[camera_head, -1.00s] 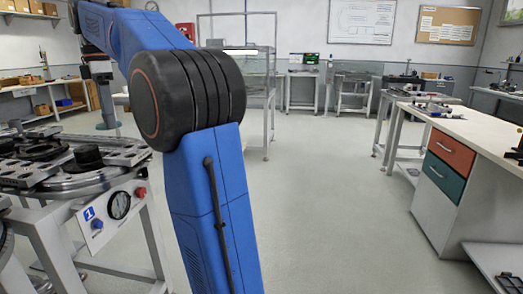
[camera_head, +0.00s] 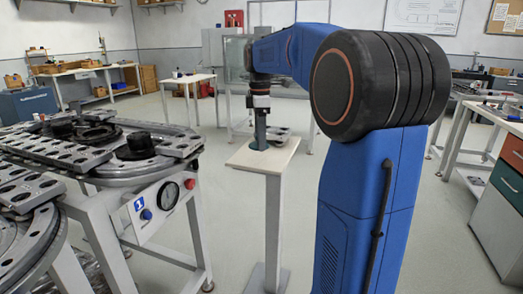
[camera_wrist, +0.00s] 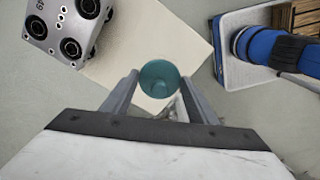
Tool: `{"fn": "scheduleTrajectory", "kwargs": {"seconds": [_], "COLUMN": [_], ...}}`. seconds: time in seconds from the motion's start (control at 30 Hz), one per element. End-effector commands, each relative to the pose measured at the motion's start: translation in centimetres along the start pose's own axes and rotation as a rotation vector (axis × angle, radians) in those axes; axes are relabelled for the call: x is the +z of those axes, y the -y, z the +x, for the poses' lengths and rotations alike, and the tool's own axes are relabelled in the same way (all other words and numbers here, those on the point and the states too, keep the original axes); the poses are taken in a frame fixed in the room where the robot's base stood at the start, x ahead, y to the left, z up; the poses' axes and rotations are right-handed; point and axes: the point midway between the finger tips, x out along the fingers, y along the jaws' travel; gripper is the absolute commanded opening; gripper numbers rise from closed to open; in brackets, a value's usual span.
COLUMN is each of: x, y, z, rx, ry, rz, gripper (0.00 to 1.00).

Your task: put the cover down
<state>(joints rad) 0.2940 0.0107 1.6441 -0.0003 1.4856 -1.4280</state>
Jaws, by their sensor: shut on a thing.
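The cover is a round teal disc with a small knob (camera_wrist: 158,80), seen from above in the wrist view. My gripper (camera_wrist: 159,86) has its two grey fingers on either side of it and is shut on it. In the head view my gripper (camera_head: 260,132) points down over a small pale pedestal table (camera_head: 246,158). The pale tabletop also shows below the cover in the wrist view (camera_wrist: 178,30). I cannot tell whether the cover touches it.
A metal block with round black-rimmed holes (camera_wrist: 68,22) is at the tabletop's upper-left edge in the wrist view. A ring-track station with a gauge panel (camera_head: 155,205) stands at the left of the head view. A drawer bench (camera_head: 503,208) is at the right.

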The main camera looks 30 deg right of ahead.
Motion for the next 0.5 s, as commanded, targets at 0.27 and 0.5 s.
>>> {"fn": "scheduleTrajectory", "kwargs": {"seconds": [0.27,0.5], "x": [0.0,0.0], "y": [0.0,0.0], "z": [2.2,4.6], "rx": [-0.002,0.0], "ry": [0.0,0.0], "rz": [0.0,0.0], "gripper": [0.31,0.31]}}
